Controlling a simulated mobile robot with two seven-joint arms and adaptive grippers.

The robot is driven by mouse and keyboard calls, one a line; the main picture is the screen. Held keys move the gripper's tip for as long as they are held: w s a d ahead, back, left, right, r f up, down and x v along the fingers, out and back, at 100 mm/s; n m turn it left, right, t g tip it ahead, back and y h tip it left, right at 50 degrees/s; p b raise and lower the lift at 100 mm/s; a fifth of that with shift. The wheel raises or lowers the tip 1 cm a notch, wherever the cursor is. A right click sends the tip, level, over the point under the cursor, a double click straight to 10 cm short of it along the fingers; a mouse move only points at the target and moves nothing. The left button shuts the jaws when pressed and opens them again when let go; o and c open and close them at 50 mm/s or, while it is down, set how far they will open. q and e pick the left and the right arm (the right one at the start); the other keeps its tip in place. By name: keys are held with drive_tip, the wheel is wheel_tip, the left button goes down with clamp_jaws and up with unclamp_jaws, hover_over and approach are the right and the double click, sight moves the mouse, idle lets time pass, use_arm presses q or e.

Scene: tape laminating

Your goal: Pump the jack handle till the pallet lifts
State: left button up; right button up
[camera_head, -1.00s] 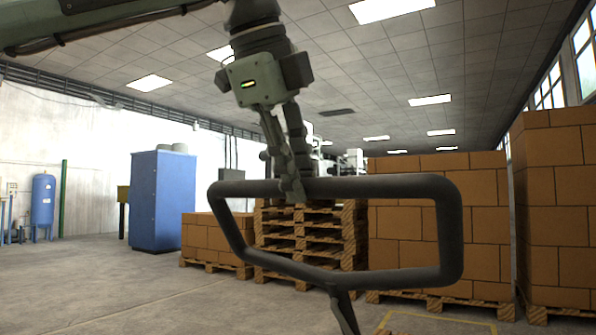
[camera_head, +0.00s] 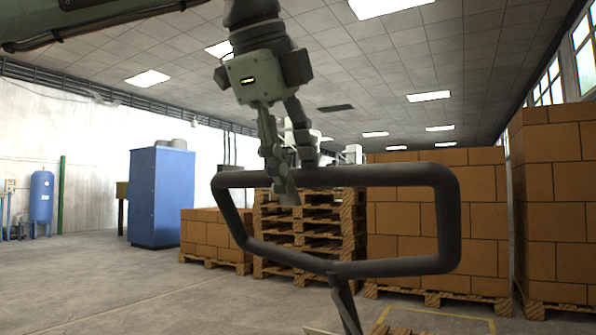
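The jack handle (camera_head: 380,176) is a dark grey closed loop in the middle of the view, with its shaft (camera_head: 345,305) running down out of the bottom edge. My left gripper (camera_head: 296,180) points down at the left part of the loop's top bar. Its fingers are spread apart, one passing in front of the bar and the other ending behind or just above it; I cannot tell whether they touch it. A small piece of wooden pallet (camera_head: 400,331) shows at the bottom edge; its load and the jack body are out of view. My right gripper is not in view.
Stacked empty pallets (camera_head: 310,235) stand behind the handle, with brown boxes on pallets (camera_head: 480,215) to the right. A blue cabinet (camera_head: 161,197) and a blue tank (camera_head: 41,196) stand at the left. The concrete floor (camera_head: 130,290) at left front is clear.

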use_arm(q)
drive_tip(key=v, duration=1.2)
drive_tip(key=shift+f, duration=0.1)
